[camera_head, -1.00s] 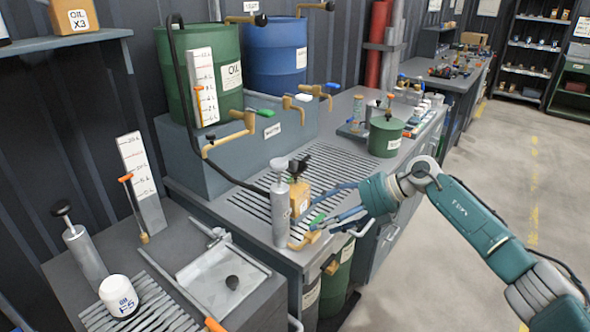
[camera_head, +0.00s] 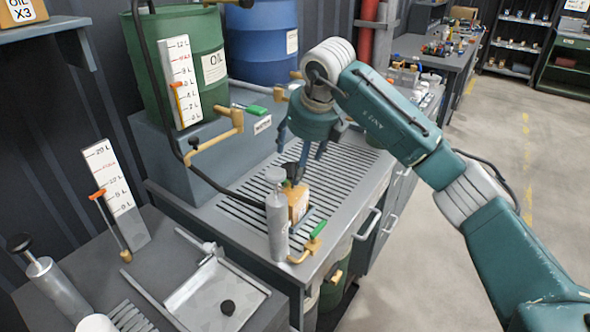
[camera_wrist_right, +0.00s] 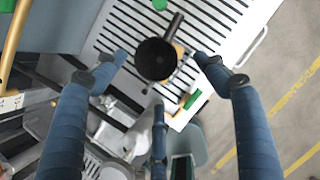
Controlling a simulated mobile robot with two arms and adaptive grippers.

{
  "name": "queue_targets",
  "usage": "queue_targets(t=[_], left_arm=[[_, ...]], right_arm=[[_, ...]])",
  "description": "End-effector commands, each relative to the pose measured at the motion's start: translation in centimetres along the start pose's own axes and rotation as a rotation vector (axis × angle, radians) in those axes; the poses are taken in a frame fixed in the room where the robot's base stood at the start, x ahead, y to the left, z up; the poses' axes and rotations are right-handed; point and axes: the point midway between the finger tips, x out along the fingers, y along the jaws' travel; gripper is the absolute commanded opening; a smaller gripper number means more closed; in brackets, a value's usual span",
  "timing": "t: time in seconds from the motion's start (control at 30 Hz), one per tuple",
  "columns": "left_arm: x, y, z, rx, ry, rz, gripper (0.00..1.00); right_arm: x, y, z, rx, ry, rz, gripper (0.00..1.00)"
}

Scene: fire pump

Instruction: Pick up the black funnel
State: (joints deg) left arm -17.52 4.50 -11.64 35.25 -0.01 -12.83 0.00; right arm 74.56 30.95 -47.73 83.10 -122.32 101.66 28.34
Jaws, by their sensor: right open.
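The black funnel (camera_head: 292,172) stands on top of the small yellow oil container (camera_head: 298,203) on the slatted metal bench (camera_head: 340,160). My right gripper (camera_head: 302,150) hangs over it, fingers pointing down, spread open and empty. The fingers seem apart from the funnel. The yellow container is mostly hidden under it. My left gripper is out of view.
A grey metal cylinder (camera_head: 277,220) stands close beside the container. A green-handled brass tap (camera_head: 308,243) is at the bench's front edge. Green (camera_head: 190,60) and blue (camera_head: 262,45) drums with brass taps stand behind. The slatted surface right of the container is clear.

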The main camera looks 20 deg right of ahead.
Motion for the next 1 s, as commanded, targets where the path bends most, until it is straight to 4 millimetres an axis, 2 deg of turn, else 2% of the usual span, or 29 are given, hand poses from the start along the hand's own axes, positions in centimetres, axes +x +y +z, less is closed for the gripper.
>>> queue_targets(t=[0.07, 0.17, 0.3, 0.4, 0.47, 0.57, 0.73, 0.93, 1.0], left_arm=[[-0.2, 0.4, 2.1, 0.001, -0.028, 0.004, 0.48], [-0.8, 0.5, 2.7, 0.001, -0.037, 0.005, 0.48], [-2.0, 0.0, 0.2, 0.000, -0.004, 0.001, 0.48], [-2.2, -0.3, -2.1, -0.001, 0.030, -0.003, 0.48], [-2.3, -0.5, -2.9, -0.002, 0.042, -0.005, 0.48], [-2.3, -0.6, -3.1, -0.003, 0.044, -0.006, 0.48], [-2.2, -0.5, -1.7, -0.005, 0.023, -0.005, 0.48], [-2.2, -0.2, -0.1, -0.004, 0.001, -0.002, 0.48], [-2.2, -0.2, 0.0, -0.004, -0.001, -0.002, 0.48]], right_arm=[[0.5, 0.1, 0.0, -0.001, 0.001, 0.001, 0.72], [1.4, 0.1, -0.1, 0.000, 0.004, 0.002, 0.72], [3.4, 0.1, -0.2, 0.000, 0.006, 0.003, 0.72], [4.8, 0.1, -0.2, 0.000, 0.003, 0.004, 0.72], [5.4, 0.1, -0.2, 0.000, 0.002, 0.002, 0.72], [5.8, 0.1, -0.2, 0.000, 0.000, 0.002, 0.72], [5.8, 0.1, -0.2, 0.000, 0.000, 0.002, 0.72], [5.8, 0.1, -0.2, 0.000, 0.000, 0.002, 0.32], [5.8, 0.1, -0.2, 0.000, 0.001, 0.002, 0.28]])
